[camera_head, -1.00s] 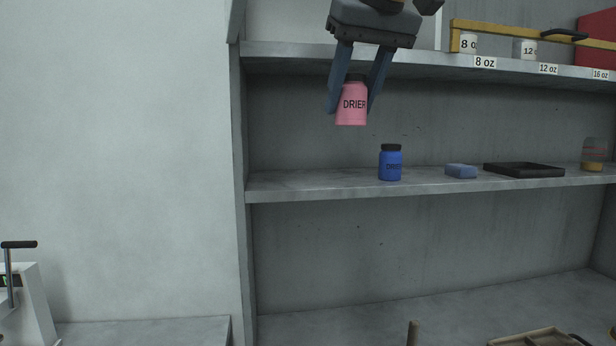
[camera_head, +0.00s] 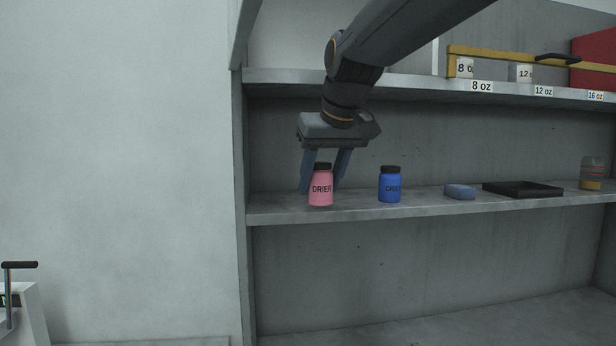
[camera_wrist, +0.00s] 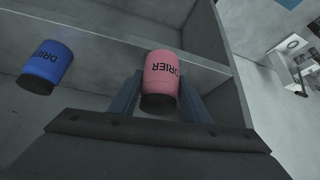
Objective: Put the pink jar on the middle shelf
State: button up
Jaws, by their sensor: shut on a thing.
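The pink jar (camera_head: 321,189), with a dark lid and a "DRIER" label, is upright at the left part of the middle shelf (camera_head: 430,205). Its base appears at shelf level near the front edge; I cannot tell whether it touches. My gripper (camera_head: 325,182) reaches down from above and is shut on the jar. In the wrist view the pink jar (camera_wrist: 161,80) sits between the two fingers (camera_wrist: 160,98). A blue jar (camera_head: 390,185) with a dark lid stands to the right, apart from the pink one; it also shows in the wrist view (camera_wrist: 46,65).
A blue block (camera_head: 460,191), a black tray (camera_head: 522,190) and a banded jar (camera_head: 591,174) stand farther right on the middle shelf. The upper shelf (camera_head: 410,88) hangs above, close to my arm. An upright side panel (camera_head: 238,200) bounds the left.

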jog(key=w+a, duration=0.1)
jog(key=w, duration=0.1)
jog(key=w+a+p, duration=0.1)
jog(key=w, duration=0.1)
jog(key=w+a+p, duration=0.1)
jog(key=w, duration=0.2)
jog(key=shift+s+d+f+p, duration=0.15)
jog(key=shift+f+p, duration=0.25)
jog(key=shift+f, duration=0.35)
jog(key=shift+f, duration=0.1)
jog(key=o, duration=1.1)
jog(key=shift+r, duration=0.3)
jog(key=b+v, duration=0.2)
jog(key=v, duration=0.9)
jog(key=shift+s+r+b, duration=0.25)
jog(key=shift+b, duration=0.05)
